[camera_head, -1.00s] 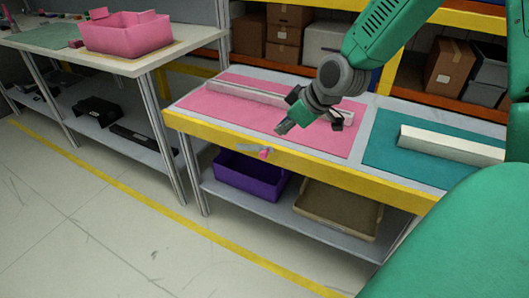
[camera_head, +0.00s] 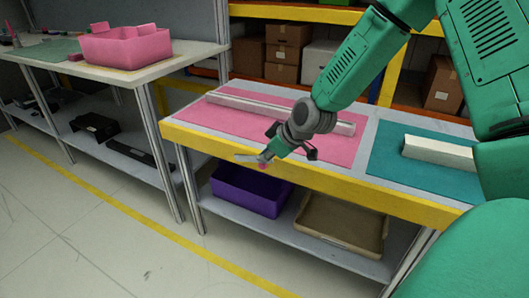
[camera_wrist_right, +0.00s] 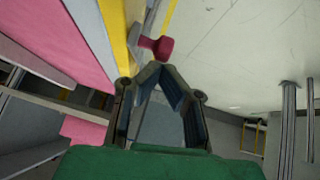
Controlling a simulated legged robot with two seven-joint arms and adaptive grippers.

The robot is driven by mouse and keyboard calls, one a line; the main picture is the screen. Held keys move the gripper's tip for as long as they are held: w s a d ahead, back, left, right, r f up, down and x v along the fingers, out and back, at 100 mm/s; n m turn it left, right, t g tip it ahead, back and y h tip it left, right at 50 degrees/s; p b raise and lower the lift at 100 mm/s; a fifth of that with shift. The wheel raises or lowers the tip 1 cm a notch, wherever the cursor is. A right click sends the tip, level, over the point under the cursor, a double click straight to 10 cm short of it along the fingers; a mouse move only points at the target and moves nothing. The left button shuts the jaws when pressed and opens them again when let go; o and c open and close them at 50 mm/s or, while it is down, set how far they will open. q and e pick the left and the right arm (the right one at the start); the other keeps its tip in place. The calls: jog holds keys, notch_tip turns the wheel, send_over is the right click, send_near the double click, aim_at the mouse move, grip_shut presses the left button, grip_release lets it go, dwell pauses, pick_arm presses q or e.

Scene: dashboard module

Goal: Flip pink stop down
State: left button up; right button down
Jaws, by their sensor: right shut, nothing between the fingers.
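The pink stop is a small knob (camera_head: 263,166) on the yellow front edge of the table, beside a short grey bar (camera_head: 246,158). In the right wrist view the knob (camera_wrist_right: 160,46) looks dark pink and sits just past my fingertips, beside the yellow edge. My right gripper (camera_head: 265,157) is shut and empty, at the front edge right by the stop. In the wrist view its fingertips (camera_wrist_right: 155,68) meet close to the knob; I cannot tell whether they touch it. My left gripper is not in view.
The table has a pink mat (camera_head: 225,118) with a long white bar and a teal mat (camera_head: 395,170) with a white block. A purple bin (camera_head: 250,190) and a brown tray (camera_head: 340,225) stand on the shelf below. A pink bin (camera_head: 125,45) is on the left table.

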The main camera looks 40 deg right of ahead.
jog(key=shift+f, duration=0.2)
jog(key=shift+s+d+f+t+y+b, duration=0.15)
jog(key=shift+s+f+t+b, duration=0.1)
jog(key=shift+f+t+b, duration=0.25)
jog(key=shift+s+f+t+y+b, duration=0.15)
jog(key=shift+s+f+t+b, duration=0.15)
jog(key=shift+f+b, duration=0.35)
jog(key=shift+s+d+f, duration=0.1)
jog(key=shift+d+f, duration=0.1)
jog(key=shift+f, duration=0.5)
jog(key=shift+a, duration=0.15)
